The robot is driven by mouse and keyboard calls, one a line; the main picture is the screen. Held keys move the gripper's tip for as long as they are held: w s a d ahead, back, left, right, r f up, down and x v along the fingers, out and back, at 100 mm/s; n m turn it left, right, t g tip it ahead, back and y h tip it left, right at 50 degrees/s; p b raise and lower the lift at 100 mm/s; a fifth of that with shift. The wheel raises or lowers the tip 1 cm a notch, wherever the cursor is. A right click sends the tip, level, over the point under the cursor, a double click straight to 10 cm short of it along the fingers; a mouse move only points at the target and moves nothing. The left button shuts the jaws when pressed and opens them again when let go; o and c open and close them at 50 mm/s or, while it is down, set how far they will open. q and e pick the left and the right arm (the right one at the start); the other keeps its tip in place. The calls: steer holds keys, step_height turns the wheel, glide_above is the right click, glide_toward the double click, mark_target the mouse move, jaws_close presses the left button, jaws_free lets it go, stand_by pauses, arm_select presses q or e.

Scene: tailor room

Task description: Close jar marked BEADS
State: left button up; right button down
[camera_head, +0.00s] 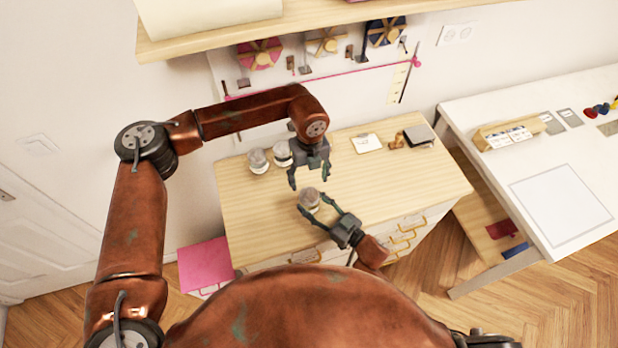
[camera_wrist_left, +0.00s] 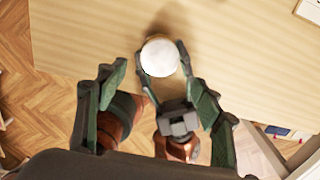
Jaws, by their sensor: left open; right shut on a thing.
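A small jar (camera_head: 309,198) with a pale round top is above the wooden dresser top, near its front edge. My right gripper (camera_head: 312,203) is shut around its sides. The left wrist view shows the jar's whitish top (camera_wrist_left: 160,58) from above, between the right gripper's fingers. My left gripper (camera_head: 308,181) is open and empty, pointing down just above and behind the jar. Its two spread fingers (camera_wrist_left: 157,85) show in the left wrist view, with the jar beyond them. No BEADS marking is readable, and I cannot tell whether the round top is a lid.
Two similar jars, one on the left (camera_head: 258,161) and one on the right (camera_head: 282,153), stand at the dresser's back left. A white card (camera_head: 367,143) and a dark square item (camera_head: 419,135) lie at back right. The dresser top (camera_head: 410,180) is clear at right. A shelf (camera_head: 300,30) hangs above.

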mark_target(309, 195)
arm_select(q)
steer(key=shift+f, duration=4)
steer(key=shift+c, duration=0.7)
